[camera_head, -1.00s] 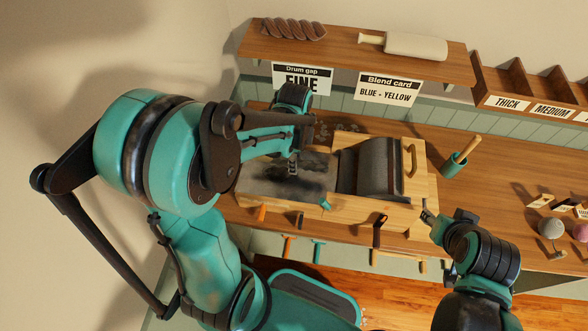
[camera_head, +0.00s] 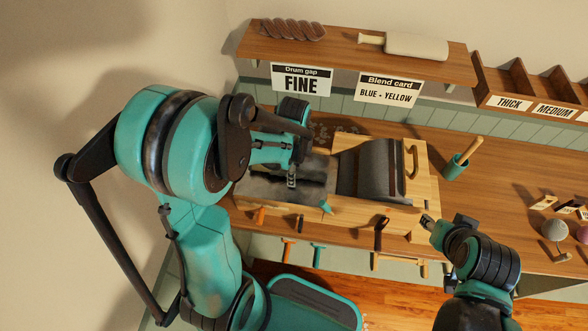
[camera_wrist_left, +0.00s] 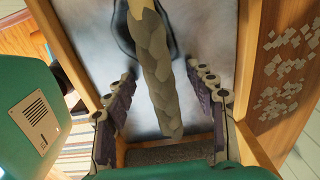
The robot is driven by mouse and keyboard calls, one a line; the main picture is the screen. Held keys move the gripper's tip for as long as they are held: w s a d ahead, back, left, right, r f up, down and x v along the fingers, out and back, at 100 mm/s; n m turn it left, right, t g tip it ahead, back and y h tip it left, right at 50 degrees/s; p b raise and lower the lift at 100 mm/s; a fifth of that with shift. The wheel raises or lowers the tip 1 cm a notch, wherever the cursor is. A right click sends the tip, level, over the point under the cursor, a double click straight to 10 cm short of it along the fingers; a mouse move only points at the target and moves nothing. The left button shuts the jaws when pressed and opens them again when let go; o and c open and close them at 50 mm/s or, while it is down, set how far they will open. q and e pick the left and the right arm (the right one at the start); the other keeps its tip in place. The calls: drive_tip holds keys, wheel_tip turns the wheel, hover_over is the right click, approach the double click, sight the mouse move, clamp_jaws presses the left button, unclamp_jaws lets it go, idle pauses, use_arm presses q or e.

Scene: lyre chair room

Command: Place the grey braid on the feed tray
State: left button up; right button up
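The feed tray (camera_head: 262,188) is the flat grey metal bed left of the drum on the wooden carder; it also fills the middle of the left wrist view (camera_wrist_left: 92,40). The grey braid (camera_wrist_left: 157,70) shows in the left wrist view, lengthwise between my left fingers, over the tray. Whether it rests fully on the tray is hard to tell. My left gripper (camera_wrist_left: 163,80) is open, with a gap on each side of the braid; in the head view it is low over the tray (camera_head: 292,180). My right gripper (camera_head: 428,220) is right of the carder, its finger opening unclear.
The carder's drum (camera_head: 377,168) stands right of the tray. A brown-purple braid (camera_head: 293,29) and a pale roller (camera_head: 415,46) lie on the wall shelf (camera_head: 345,63). Tools hang along the bench front.

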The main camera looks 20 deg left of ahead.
use_arm(q)
drive_tip(key=shift+r, duration=0.2)
wheel_tip(320, 180, up, 11)
drive_tip(key=p, duration=0.4)
drive_tip(key=s+d+r+n+t, duration=0.3)
drive_tip(key=s+r+n+t, duration=0.4)
drive_tip(key=n, duration=0.8)
drive_tip(key=shift+s, duration=0.45)
drive_tip(key=shift+r, duration=0.1)
